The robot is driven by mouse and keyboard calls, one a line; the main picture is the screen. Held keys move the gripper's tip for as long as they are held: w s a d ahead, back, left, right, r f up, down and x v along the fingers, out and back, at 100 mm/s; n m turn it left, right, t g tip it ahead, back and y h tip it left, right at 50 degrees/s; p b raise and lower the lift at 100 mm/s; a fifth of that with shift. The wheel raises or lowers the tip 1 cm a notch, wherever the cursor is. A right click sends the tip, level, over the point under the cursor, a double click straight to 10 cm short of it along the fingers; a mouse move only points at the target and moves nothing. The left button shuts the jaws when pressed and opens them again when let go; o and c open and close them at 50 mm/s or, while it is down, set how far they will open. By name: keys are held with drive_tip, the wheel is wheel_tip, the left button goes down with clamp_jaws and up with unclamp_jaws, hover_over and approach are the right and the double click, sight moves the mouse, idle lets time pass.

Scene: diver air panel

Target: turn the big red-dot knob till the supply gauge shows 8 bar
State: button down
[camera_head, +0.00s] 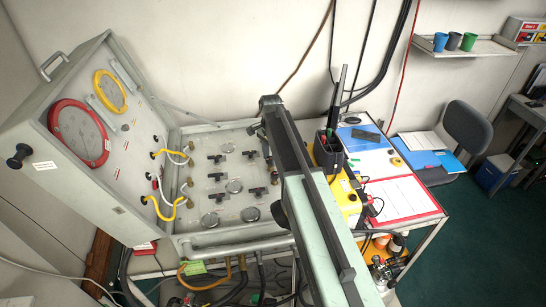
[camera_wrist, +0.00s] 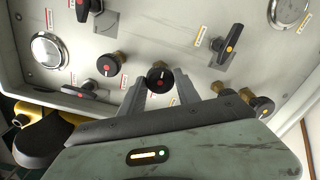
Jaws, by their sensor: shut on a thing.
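The gripper is shut on this knob. In the head view my arm covers the gripper and the knob. A large red-rimmed gauge (camera_head: 78,133) and a smaller yellow-rimmed gauge (camera_head: 109,90) are on the tilted left panel. Which of the gauges is the supply gauge I cannot tell, and no needle or scale can be read.
Several black-handled valves stand close around my gripper, one with a red dot (camera_wrist: 108,65) and one with an orange dot (camera_wrist: 230,46). Round silver-rimmed gauges (camera_wrist: 48,50) sit nearby. Yellow hoses (camera_head: 167,210) loop at the left panel.

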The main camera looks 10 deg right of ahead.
drive_tip(key=shift+w+d+m, duration=0.1)
drive_tip(key=shift+m, duration=0.2)
drive_tip(key=c, duration=0.9)
unclamp_jaws()
drive_tip(key=shift+r, duration=0.1)
wheel_tip(320, 180, up, 8)
drive_tip(key=p, duration=0.8)
drive_tip(key=shift+f, duration=0.2)
